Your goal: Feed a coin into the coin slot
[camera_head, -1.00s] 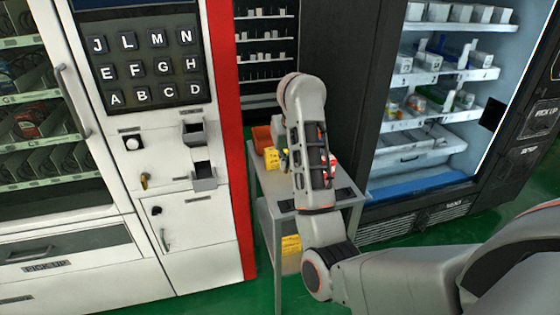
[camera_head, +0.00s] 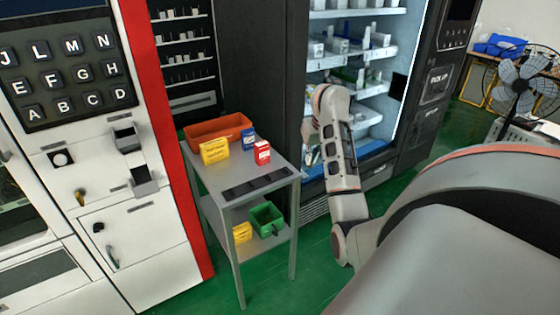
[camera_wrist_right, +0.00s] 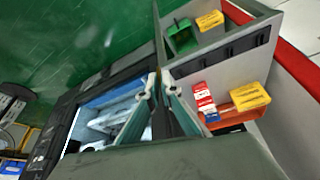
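No coin can be made out in either view. The white vending panel (camera_head: 155,235) stands at the left of the head view. It carries a round button (camera_head: 61,158), a grey protruding box (camera_head: 126,139), a second box (camera_head: 144,180) below it and a brass-coloured knob (camera_head: 80,196). I cannot tell for certain which part is the coin slot. My right gripper (camera_wrist_right: 158,79) points toward the side of the cart in the wrist view, fingertips a little apart, with only background seen between them. In the head view my right forearm mostly hides it. My left gripper is out of view.
A grey cart (camera_head: 210,180) holds an orange bin (camera_head: 218,130), a yellow box (camera_head: 214,151), a red-and-white box (camera_head: 262,153) and a black strip tray (camera_head: 256,185). A green bin (camera_head: 267,216) is on its lower shelf. A lit display cabinet (camera_head: 376,105) stands behind my arm.

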